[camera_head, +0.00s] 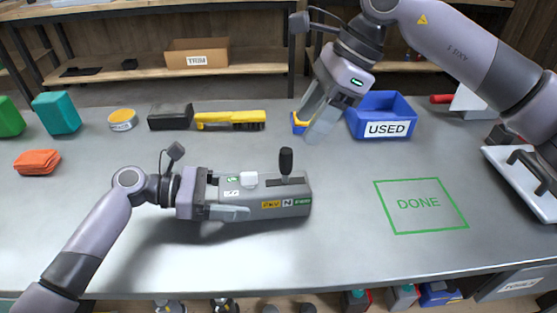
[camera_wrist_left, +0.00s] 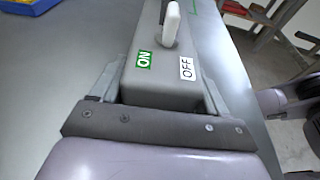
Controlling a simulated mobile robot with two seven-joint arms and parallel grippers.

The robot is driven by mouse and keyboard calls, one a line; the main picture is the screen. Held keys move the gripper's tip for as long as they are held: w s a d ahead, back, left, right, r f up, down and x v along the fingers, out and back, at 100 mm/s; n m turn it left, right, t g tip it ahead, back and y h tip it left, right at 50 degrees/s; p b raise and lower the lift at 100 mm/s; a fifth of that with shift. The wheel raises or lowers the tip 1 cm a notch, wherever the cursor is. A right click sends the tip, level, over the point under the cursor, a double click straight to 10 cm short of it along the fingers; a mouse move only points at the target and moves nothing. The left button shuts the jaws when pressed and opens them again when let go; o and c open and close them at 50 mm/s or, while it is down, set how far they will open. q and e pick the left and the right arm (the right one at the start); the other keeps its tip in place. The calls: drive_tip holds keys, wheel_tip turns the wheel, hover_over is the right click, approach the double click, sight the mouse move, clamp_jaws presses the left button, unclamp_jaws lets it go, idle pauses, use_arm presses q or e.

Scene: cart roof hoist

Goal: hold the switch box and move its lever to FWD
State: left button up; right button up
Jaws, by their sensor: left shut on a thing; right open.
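The grey switch box (camera_head: 265,195) lies on the table, slightly left of the middle. Its black-knobbed lever (camera_head: 286,161) stands about upright over the N label (camera_head: 287,203), between a yellow label (camera_head: 271,204) and a green label (camera_head: 302,202) at the right end. A white toggle (camera_head: 249,180) is on its top; the left wrist view shows the toggle (camera_wrist_left: 171,24) with ON and OFF labels. My left gripper (camera_head: 230,203) is shut on the box's left end, one finger along each side. My right gripper (camera_head: 312,122) is open and empty, pointing down behind and right of the lever, apart from it.
A blue USED bin (camera_head: 381,118) stands behind, close to my right gripper. A yellow brush (camera_head: 231,119) and black block (camera_head: 171,117) lie at the back. The green DONE outline (camera_head: 420,205) on the right is empty.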

sight(286, 162)
drive_tip(key=shift+x, duration=3.85)
drive_tip(key=shift+w, duration=0.1)
drive_tip(key=c, duration=0.7)
drive_tip(key=shift+d, duration=0.15)
